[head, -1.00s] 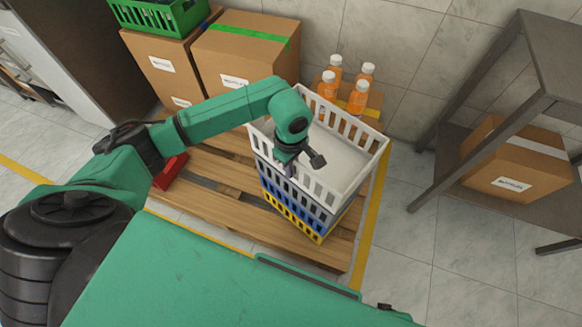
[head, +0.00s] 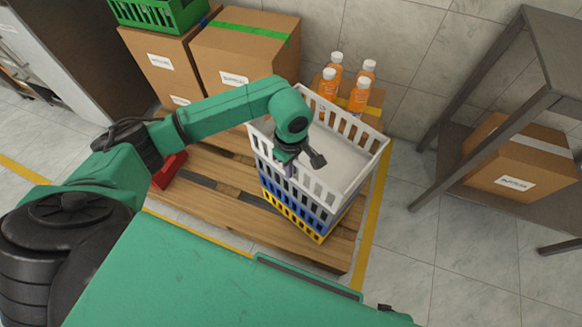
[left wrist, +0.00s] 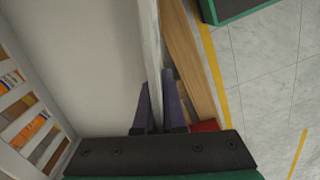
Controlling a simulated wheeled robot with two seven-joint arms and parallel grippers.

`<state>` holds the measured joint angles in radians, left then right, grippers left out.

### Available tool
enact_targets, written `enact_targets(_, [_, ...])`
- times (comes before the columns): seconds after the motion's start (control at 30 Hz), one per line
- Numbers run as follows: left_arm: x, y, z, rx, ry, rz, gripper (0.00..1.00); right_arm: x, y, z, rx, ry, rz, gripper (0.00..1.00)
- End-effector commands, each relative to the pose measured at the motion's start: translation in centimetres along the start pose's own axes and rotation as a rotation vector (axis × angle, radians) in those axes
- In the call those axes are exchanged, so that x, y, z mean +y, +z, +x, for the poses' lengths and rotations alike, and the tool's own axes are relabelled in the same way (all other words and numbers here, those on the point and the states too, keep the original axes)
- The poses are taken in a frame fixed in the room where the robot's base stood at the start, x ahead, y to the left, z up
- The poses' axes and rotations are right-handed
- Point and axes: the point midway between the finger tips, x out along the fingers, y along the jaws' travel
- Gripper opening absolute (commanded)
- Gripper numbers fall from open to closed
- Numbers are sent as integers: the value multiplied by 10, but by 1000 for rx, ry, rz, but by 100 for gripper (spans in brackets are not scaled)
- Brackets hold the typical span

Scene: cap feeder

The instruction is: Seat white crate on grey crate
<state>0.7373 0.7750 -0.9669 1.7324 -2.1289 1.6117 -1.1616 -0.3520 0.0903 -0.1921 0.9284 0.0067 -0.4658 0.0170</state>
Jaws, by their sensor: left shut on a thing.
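The white crate (head: 345,152) is on top of the stack on the wooden pallet and looks empty and about level. My left gripper (head: 288,168) is shut on its near-left wall at the rim. In the left wrist view the gripper's fingers (left wrist: 159,108) sit on either side of the thin white wall (left wrist: 151,50). The grey crate is directly below, mostly hidden; only a narrow part of its side (head: 341,213) shows. I cannot tell whether the white crate is fully seated on it. My right gripper is not in view.
Blue (head: 300,215) and yellow (head: 308,232) crates form the lower stack on the pallet (head: 215,208). Orange bottles (head: 330,86) stand close behind. Cardboard boxes (head: 245,50) are at the back left, a metal shelf (head: 545,95) at the right. A red thing (head: 170,170) lies on the pallet's left.

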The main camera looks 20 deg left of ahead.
Motion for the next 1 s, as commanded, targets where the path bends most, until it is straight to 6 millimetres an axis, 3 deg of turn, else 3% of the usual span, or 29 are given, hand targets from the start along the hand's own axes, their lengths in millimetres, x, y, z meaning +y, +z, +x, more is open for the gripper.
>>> enact_targets(0.13, [2, 0, -2, -1, 6, 0, 0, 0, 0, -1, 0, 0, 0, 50])
enact_targets(0.2, [1, 0, -2, -1, 5, 0, 34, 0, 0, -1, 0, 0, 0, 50])
enact_targets(0.23, [1, 0, -2, -1, 5, 0, 42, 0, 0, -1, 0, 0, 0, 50])
enact_targets(0.5, [-1, 0, 0, 1, -4, 0, 42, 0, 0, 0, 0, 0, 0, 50])
enact_targets(0.63, [0, 0, -9, 0, 0, 0, 42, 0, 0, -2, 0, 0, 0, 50])
enact_targets(0.77, [1, -1, -39, 2, 5, 1, 42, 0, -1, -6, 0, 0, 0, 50])
enact_targets(1.0, [1, 0, -111, 1, 6, 0, 42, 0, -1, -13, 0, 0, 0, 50])
